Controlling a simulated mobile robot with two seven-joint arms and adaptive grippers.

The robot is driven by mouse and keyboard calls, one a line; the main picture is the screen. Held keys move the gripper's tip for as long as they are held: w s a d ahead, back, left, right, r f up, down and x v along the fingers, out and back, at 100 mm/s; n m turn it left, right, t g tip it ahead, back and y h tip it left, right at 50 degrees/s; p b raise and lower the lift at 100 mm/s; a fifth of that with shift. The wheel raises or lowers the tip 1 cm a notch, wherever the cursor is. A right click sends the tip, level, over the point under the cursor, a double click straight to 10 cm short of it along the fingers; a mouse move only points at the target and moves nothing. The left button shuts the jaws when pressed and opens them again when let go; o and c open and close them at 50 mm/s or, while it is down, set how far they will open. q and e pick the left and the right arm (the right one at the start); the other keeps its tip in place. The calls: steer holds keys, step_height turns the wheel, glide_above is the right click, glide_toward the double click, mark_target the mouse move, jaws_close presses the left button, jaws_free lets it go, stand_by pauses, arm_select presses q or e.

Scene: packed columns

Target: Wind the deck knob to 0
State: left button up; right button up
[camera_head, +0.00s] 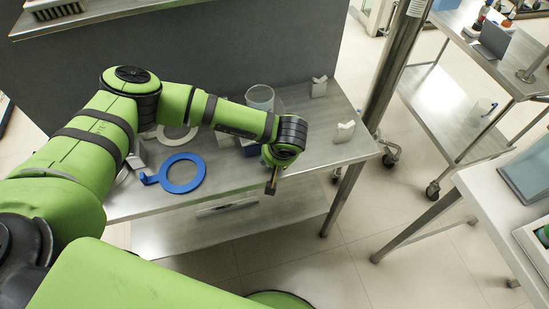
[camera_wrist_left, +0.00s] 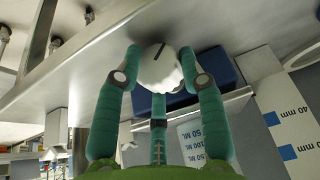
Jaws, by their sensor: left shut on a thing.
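The knob (camera_wrist_left: 160,72) is white with a scalloped rim and a short dark line on its face. In the left wrist view the line slants toward the upper right. The fingers of my left gripper (camera_wrist_left: 163,84) are closed around the knob's rim. A dark blue block (camera_wrist_left: 218,72) is right beside and behind the knob. In the head view my left gripper (camera_head: 268,159) is over the front of the steel table, by a blue block (camera_head: 251,149); the knob is hidden there. No number scale is readable around the knob. My right gripper is not in view.
On the steel table (camera_head: 222,187) are a blue ring with a handle (camera_head: 183,187), a clear beaker (camera_head: 260,96) and two pale holders (camera_head: 319,87) at the right. Boxes with volume labels (camera_wrist_left: 194,138) show in the wrist view. A post (camera_head: 393,65) stands right of the table.

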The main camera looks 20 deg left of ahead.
arm_select(q)
steer(key=b, duration=0.1)
steer(key=t+h+b, duration=0.1)
steer(key=b, duration=0.1)
steer(key=h+b, duration=0.1)
steer(key=b, duration=0.1)
steer(key=shift+s+a+f+n+t, duration=0.2)
steer(key=shift+a+f+n+t, duration=0.1)
steer(key=shift+f, duration=0.1)
steer(key=shift+r+h+b, duration=0.25)
steer(key=shift+h+b, duration=0.15)
steer(key=shift+d+r, duration=0.1)
steer(key=o, duration=1.2)
steer(key=v, duration=1.2)
